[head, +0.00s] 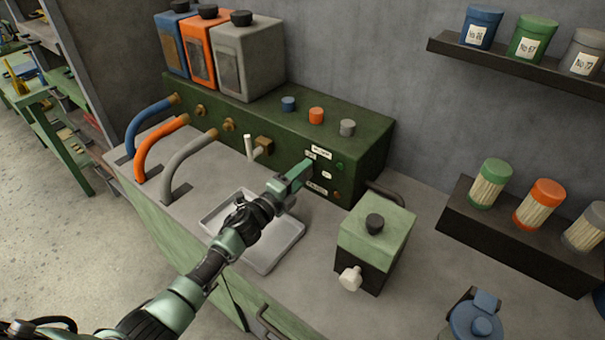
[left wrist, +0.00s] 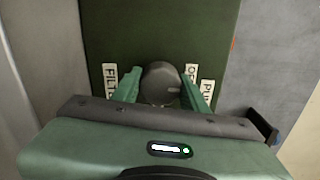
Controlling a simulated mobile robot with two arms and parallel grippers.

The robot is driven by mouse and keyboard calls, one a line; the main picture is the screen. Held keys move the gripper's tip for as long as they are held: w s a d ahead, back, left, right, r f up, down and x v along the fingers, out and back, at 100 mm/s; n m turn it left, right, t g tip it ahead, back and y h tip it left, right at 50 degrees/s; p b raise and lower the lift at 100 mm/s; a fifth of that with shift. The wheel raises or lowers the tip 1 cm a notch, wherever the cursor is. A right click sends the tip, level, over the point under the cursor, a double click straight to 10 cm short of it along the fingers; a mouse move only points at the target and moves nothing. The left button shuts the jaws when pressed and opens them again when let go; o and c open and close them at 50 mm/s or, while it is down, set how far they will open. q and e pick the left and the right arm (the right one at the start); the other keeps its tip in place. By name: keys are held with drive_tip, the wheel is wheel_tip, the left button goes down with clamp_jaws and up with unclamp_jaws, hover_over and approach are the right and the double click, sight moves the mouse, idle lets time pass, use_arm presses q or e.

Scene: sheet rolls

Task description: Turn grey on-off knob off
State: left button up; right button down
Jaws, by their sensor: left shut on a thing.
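The green machine box (head: 230,105) stands against the wall, with labels and small lights on its front panel. My left gripper (head: 300,176) reaches this front panel, and its fingers cover part of it. In the left wrist view a round grey knob (left wrist: 161,82) with a pointer mark sits between the green fingers of my left gripper (left wrist: 160,90), which is shut on it. A label starting with "O" (left wrist: 190,73) is just right of the knob, and "FILT" (left wrist: 109,82) is to its left. The knob is hidden in the head view. My right gripper is out of view.
Blue, orange and grey knobs (head: 347,127) top the box. A metal tray (head: 272,255) lies below my arm. A small green box (head: 375,235) with a white tap is close on the right.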

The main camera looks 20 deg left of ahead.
use_arm(q)
drive_tip(key=shift+f, duration=0.1)
drive_tip(key=o, duration=1.4)
drive_tip(key=v, duration=0.8)
drive_tip(key=shift+b, duration=0.3)
